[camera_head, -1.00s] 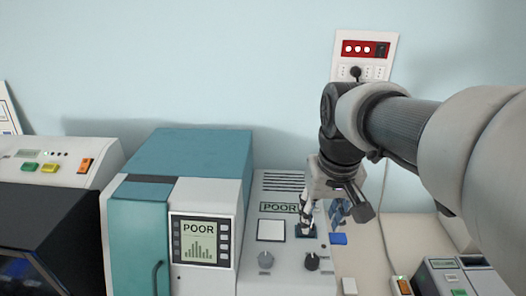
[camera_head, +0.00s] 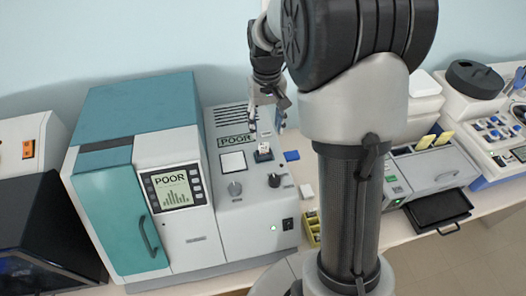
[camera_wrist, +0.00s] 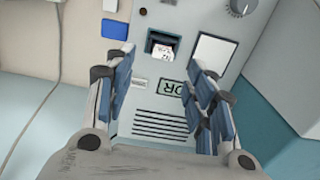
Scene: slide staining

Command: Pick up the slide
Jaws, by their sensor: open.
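My gripper (camera_head: 266,124) is above this holder, pointing down. In the wrist view my gripper (camera_wrist: 163,70) has its blue-padded fingers wide apart on either side of the slot, with nothing between them.
The grey instrument (camera_head: 255,215) has knobs and a white square plate (camera_head: 232,162). A teal machine (camera_head: 118,205) reading "POOR" stands left of it. A blue block (camera_head: 292,156) and a white block (camera_head: 306,191) lie to the right. A black tray (camera_head: 438,208) is further right.

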